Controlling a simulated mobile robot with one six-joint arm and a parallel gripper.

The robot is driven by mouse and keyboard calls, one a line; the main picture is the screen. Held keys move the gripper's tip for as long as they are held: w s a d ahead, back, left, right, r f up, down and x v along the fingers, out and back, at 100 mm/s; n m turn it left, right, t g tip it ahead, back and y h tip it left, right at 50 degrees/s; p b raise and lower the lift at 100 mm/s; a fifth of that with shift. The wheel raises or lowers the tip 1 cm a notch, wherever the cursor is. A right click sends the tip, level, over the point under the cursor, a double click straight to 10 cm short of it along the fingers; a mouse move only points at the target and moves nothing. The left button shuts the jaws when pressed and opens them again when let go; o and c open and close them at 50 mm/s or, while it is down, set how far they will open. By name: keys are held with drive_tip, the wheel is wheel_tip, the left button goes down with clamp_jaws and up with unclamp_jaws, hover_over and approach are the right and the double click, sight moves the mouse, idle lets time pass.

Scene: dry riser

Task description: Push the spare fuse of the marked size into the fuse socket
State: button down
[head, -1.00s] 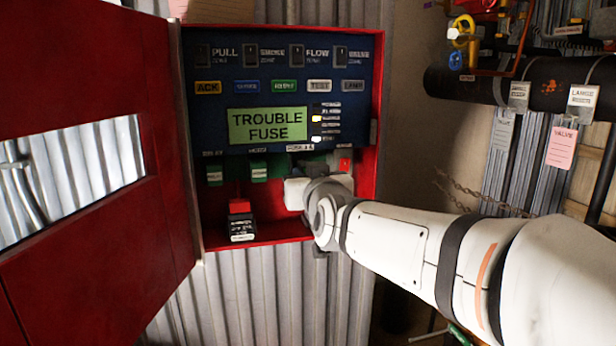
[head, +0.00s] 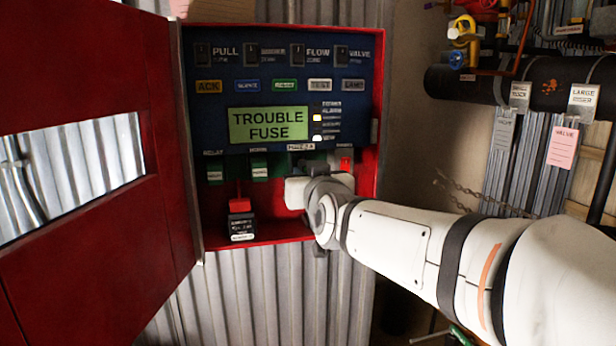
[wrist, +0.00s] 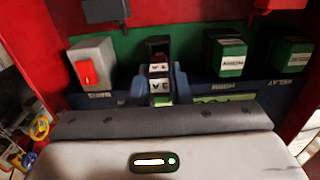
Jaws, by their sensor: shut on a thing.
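My gripper (wrist: 159,88) is at the fuse row of the red cabinet, with its two bluish fingers shut on a small fuse (wrist: 158,86) with a pale, dark-marked face. The dark fuse socket (wrist: 158,46) is in line with the fuse, just beyond the fingertips. I cannot tell whether the fuse is touching the socket or partly in it. In the head view, my gripper (head: 310,175) covers most of the socket and the fuse. A small size label (head: 301,147) shows above the socket. The display (head: 268,125) reads "TROUBLE FUSE".
Two green labelled modules (wrist: 228,52) stand beside the socket; a grey block with a red switch (wrist: 90,68) is on its other side. The red door (head: 90,220) is open at left.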

sight(302, 170)
drive_tip(key=shift+x, duration=1.75)
drive_tip(key=c, duration=1.3)
unclamp_jaws()
drive_tip(key=shift+o, duration=0.2)
drive_tip(key=v, duration=0.7)
drive_tip(key=shift+s, duration=0.4)
drive_tip(key=shift+d, duration=0.1)
drive_tip(key=shift+c, duration=0.4)
